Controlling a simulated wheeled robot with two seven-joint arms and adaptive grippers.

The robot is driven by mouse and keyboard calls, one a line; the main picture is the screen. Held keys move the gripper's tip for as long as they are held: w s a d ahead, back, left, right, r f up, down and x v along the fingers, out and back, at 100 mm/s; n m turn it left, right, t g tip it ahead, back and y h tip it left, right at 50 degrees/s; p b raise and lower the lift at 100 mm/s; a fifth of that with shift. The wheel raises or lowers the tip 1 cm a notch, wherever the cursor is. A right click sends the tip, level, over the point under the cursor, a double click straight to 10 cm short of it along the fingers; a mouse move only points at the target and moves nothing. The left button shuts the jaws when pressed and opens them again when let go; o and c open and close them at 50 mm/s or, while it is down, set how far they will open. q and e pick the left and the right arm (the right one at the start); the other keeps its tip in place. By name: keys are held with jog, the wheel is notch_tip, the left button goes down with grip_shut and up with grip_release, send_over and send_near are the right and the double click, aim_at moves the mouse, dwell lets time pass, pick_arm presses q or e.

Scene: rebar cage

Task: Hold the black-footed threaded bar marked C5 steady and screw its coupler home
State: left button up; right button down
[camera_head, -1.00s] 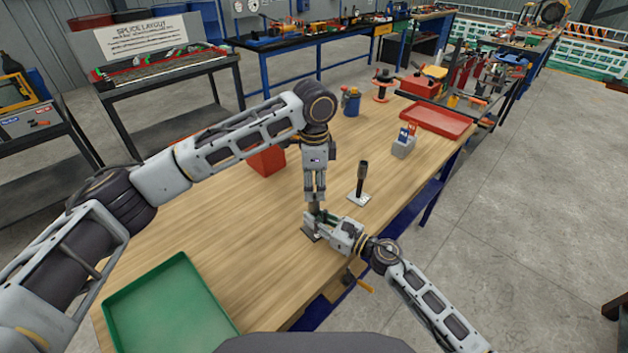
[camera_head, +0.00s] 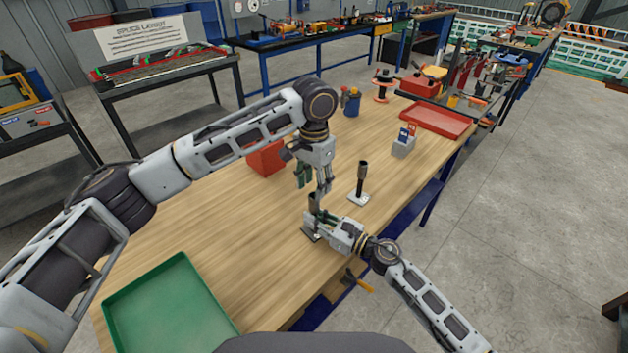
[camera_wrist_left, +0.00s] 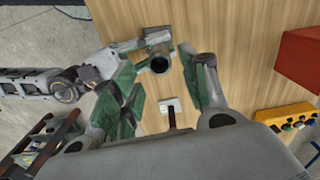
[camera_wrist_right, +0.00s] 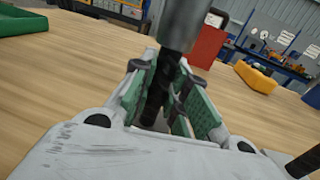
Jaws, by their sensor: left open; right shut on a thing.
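The threaded bar (camera_wrist_right: 155,100) stands upright on a dark foot (camera_head: 308,234) near the table's front edge; I cannot read its marking. A grey coupler (camera_wrist_right: 184,22) sits on its upper end, and its round open top (camera_wrist_left: 160,64) shows in the left wrist view. My right gripper (camera_head: 325,218) is shut on the bar below the coupler. My left gripper (camera_head: 314,183) is open just above the coupler, its green-padded fingers spread and empty. How far the coupler is threaded on cannot be told.
A second bar (camera_head: 362,178) with a white foot stands just right of my left gripper. A red bin (camera_head: 266,158), a grey block with blue tools (camera_head: 403,146) and a red tray (camera_head: 436,121) lie further back. A green tray (camera_head: 170,310) is at the front left.

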aim_at(314, 202)
pick_arm(q)
jog(key=n, duration=0.4)
jog(key=shift+r, duration=0.15)
jog(key=n, duration=0.4)
jog(key=shift+r, duration=0.15)
dwell(0.4)
jog(key=shift+f, duration=4.05)
grip_shut()
